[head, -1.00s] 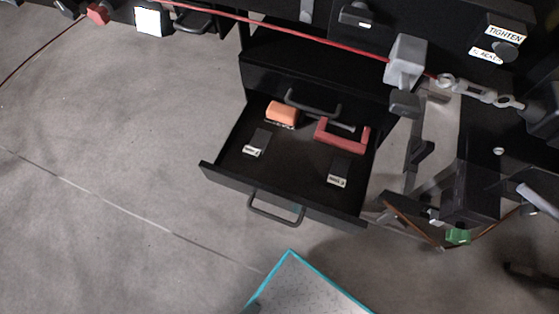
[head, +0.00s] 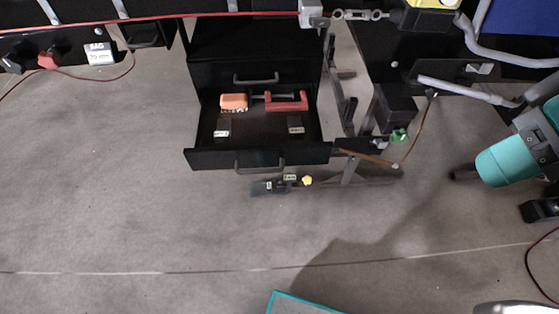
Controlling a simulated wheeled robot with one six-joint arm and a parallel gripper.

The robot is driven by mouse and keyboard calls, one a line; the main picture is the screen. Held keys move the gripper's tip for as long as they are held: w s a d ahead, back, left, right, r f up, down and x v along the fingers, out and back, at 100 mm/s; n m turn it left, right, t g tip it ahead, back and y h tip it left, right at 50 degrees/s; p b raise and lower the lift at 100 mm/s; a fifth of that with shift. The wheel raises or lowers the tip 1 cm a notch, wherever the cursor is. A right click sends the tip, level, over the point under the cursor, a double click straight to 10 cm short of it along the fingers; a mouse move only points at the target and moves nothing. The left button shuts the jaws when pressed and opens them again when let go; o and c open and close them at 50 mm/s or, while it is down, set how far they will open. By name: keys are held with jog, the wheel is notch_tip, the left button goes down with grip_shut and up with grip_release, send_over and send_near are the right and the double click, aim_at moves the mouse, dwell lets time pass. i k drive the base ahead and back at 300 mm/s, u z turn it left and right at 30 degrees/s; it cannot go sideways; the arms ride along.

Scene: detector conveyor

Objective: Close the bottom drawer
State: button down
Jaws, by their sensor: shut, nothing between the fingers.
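The bottom drawer (head: 215,159) stands pulled out of a black cabinet (head: 205,75) in the head view, left of centre. Its front panel carries a dark bar handle (head: 260,170). Inside lie an orange block (head: 234,101), a red C-shaped piece (head: 288,106) and two dark labelled pieces (head: 222,127) (head: 295,124). The drawer above, with its own handle (head: 256,81), is shut. My gripper is not seen in the head view, so its place relative to the drawer cannot be told.
Dark labelled parts and a yellow knob (head: 307,181) show just below the drawer front. A metal frame stands right of the cabinet, with a green part (head: 399,135). A teal cylinder (head: 500,163) is at the right. The grey floor (head: 150,220) in front is clear.

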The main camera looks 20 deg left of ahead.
aim_at(260, 139)
jog(key=z, duration=0.5)
jog(key=i, duration=0.75)
jog(key=u, duration=2.15)
jog(key=i, duration=0.5)
jog(key=z, duration=0.3)
jog(key=k, duration=1.2)
jog(key=u, duration=0.55)
jog(key=i, duration=0.1)
jog(key=z, duration=0.05)
